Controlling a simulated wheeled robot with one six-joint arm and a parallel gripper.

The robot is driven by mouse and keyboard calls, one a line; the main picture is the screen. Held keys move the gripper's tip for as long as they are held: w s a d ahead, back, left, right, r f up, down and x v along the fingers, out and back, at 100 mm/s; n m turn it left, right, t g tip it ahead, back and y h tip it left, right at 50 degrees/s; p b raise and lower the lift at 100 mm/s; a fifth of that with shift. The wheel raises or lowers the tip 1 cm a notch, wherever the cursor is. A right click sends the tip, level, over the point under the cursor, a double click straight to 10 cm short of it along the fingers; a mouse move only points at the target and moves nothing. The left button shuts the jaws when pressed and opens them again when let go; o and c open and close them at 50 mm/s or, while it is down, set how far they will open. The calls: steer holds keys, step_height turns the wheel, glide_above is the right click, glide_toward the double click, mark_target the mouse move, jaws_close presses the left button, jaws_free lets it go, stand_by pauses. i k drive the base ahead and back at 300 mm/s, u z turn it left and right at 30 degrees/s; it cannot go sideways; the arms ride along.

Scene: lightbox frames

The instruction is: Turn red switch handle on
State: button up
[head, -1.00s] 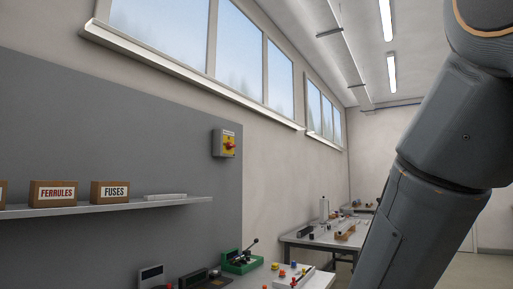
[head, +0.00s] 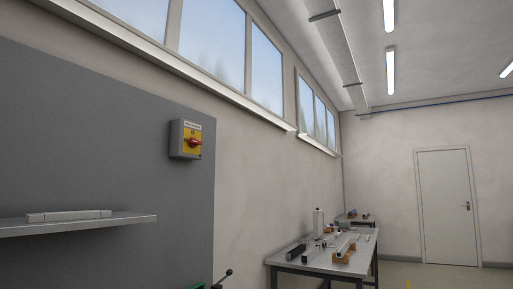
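The red switch handle (head: 193,142) sits on a yellow plate on the front of a small grey switch box (head: 178,140). The box is fixed to the dark grey wall panel, left of the middle in the head view. The handle appears to lie roughly sideways; its exact setting is too small to read. A label above it is also too small to read. My gripper is not in the head view, and no part of my arm shows now.
A grey shelf (head: 110,224) with a pale long item (head: 68,215) juts out below left of the switch box. A workbench (head: 318,262) with several items stands further back. A black-knobbed lever (head: 222,278) shows at the bottom edge. A door (head: 446,206) is at the far right.

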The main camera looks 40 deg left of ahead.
mark_target(193, 143)
steer(key=z, duration=0.1)
steer(key=i, duration=0.9)
steer(key=u, duration=0.65)
steer(key=i, duration=0.75)
steer(key=u, duration=0.85)
